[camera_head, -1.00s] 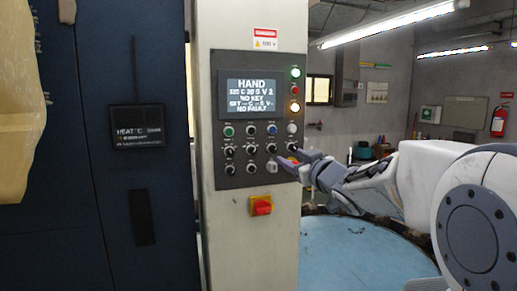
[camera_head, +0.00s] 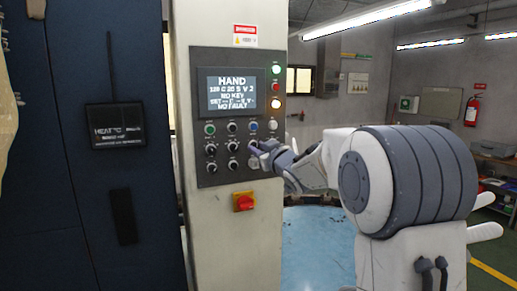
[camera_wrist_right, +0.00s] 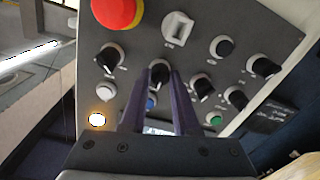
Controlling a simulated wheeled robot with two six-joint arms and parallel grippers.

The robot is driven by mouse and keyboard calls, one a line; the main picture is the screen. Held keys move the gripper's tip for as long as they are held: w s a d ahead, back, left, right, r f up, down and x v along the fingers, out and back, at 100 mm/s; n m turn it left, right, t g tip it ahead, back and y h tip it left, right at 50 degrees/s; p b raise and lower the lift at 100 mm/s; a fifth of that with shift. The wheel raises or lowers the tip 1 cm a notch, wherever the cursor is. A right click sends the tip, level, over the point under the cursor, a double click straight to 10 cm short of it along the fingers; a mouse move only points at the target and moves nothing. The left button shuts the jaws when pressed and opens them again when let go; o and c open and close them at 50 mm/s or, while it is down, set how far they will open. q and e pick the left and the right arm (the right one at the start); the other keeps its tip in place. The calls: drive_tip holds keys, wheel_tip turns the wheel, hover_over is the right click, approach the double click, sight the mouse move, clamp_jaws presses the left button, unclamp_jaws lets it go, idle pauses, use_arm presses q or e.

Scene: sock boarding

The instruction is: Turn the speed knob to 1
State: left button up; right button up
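The control panel (camera_head: 237,68) stands upright on a pale column, with a lit display (camera_head: 231,90) reading HAND and a line that appears to end in "V 2". My right gripper (camera_head: 257,149) is at the panel, by the third knob of the middle row. In the right wrist view, the two dark purple fingers (camera_wrist_right: 163,80) are apart, with this knob (camera_wrist_right: 159,69) between their tips. I cannot tell whether they press on it. The small knob labels are unreadable, so I cannot confirm which is the speed knob. My left gripper is not in view.
Other black knobs (camera_wrist_right: 203,88) and a white key-type switch (camera_wrist_right: 178,28) are close around the fingers. A red emergency knob (camera_head: 244,202) sits below the panel. A dark blue cabinet (camera_head: 75,210) stands left, and a round light-blue surface (camera_head: 315,245) lies behind right.

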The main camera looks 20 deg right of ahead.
clamp_jaws()
drive_tip(key=shift+n, duration=0.3)
drive_tip(key=shift+n+b, duration=2.6)
drive_tip(key=shift+n, duration=1.7)
drive_tip(key=o, duration=0.7)
unclamp_jaws()
